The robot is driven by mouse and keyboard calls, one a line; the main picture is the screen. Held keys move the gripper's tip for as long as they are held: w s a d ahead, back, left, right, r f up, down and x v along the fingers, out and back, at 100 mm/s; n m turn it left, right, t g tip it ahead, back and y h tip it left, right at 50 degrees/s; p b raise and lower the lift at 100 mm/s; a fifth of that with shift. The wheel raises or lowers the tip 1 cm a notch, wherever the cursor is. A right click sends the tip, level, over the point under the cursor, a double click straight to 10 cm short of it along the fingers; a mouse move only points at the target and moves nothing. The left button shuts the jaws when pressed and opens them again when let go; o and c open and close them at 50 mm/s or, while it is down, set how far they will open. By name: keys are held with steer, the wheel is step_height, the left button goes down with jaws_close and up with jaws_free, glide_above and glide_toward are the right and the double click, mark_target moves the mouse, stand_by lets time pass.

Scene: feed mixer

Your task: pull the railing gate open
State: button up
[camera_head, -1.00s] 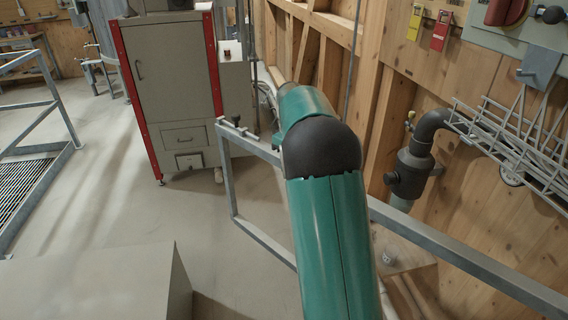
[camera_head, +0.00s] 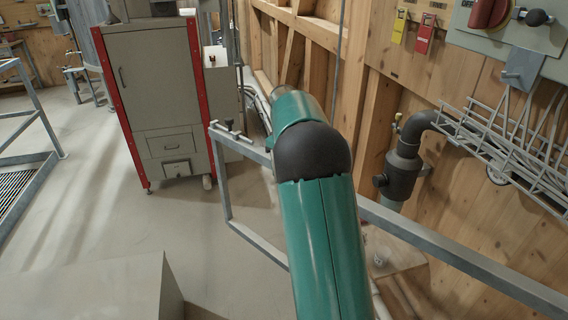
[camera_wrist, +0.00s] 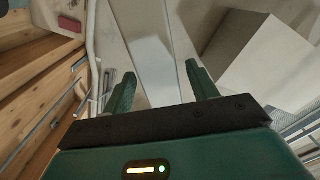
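The railing gate (camera_head: 219,170) is a grey metal tube frame in the middle of the head view, with a small dark latch-like fitting on its top left corner. Its top rail runs behind my green arm and on to the lower right. My arm reaches forward over the rail, and its far end hides my gripper in the head view. In the wrist view my gripper (camera_wrist: 162,82) has its two green fingers apart. A pale grey strip and a thin bar show between and beyond them; I cannot tell whether either touches a finger.
A grey cabinet with red edges (camera_head: 158,90) stands beyond the gate. A wooden wall with a dark pipe (camera_head: 403,165) and wire rack (camera_head: 510,150) is at right. A grey box (camera_head: 90,290) is at lower left. Open floor (camera_head: 95,200) lies left of the gate.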

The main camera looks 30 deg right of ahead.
steer(key=shift+r, duration=0.1)
step_height(320, 180, up, 14)
stand_by(0.5)
stand_by(0.4)
